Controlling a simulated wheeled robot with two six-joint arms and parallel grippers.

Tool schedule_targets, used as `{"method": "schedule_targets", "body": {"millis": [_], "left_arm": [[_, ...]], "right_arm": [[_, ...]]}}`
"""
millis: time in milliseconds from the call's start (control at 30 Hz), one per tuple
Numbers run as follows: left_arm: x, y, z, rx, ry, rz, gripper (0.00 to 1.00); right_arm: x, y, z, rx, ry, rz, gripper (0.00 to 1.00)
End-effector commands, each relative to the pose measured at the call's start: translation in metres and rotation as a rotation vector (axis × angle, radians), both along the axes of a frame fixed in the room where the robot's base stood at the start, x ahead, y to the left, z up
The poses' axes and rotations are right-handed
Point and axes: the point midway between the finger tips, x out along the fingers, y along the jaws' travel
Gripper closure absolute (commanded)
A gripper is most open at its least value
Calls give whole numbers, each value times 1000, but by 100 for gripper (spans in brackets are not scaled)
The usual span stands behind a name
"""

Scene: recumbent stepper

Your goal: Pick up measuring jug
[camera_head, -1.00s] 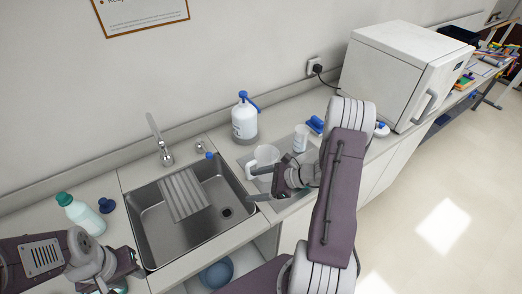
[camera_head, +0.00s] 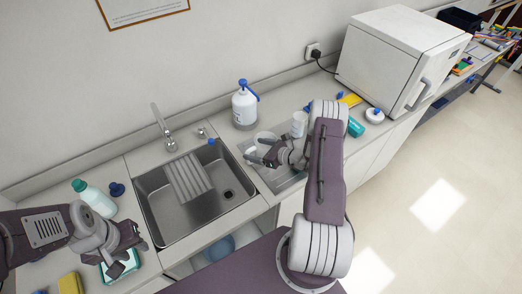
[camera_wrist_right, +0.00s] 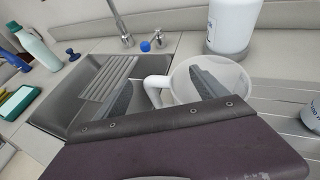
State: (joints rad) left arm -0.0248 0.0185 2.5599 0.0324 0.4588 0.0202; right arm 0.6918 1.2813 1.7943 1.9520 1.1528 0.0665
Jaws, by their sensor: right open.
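The measuring jug (camera_head: 264,139) is a translucent white jug, upright on the grey ridged draining area right of the sink. My right gripper (camera_head: 257,151) is open at the jug and partly hides it. In the right wrist view the jug (camera_wrist_right: 232,72) has its handle (camera_wrist_right: 154,90) toward the sink. The open fingers of my right gripper (camera_wrist_right: 160,95) lie either side of the handle, one over the sink side and one across the jug's mouth. I cannot tell whether they touch it. My left gripper (camera_head: 122,260) is at the lower left above the counter, its opening unclear.
A white bottle with a blue pump (camera_head: 244,106) stands behind the jug, and a white cup (camera_head: 299,123) to its right. The steel sink (camera_head: 226,194) is left of the jug. A pale green bottle (camera_head: 95,200) stands on the left counter. A white cabinet (camera_head: 385,60) stands at the right.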

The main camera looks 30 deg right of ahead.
Motion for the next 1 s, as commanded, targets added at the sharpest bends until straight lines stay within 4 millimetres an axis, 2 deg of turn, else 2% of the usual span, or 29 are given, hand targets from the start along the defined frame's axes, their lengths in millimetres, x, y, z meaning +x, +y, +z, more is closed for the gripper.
{"method": "schedule_targets", "body": {"millis": [267, 500, 567, 867, 1000], "left_arm": [[0, 0, 1, 0, 1, 0, 64], [0, 0, 1, 0, 1, 0, 64], [0, 0, 1, 0, 1, 0, 64], [0, 0, 0, 0, 1, 0, 64], [0, 0, -6, 0, 1, 0, 64]], "right_arm": [[5, 3, -4, 0, 0, -1, 18], [5, 3, -3, 0, 0, -1, 85], [5, 3, -3, 0, 0, -1, 100], [5, 2, -1, -1, -1, -1, 100], [6, 2, 10, -2, -3, 0, 100]]}}
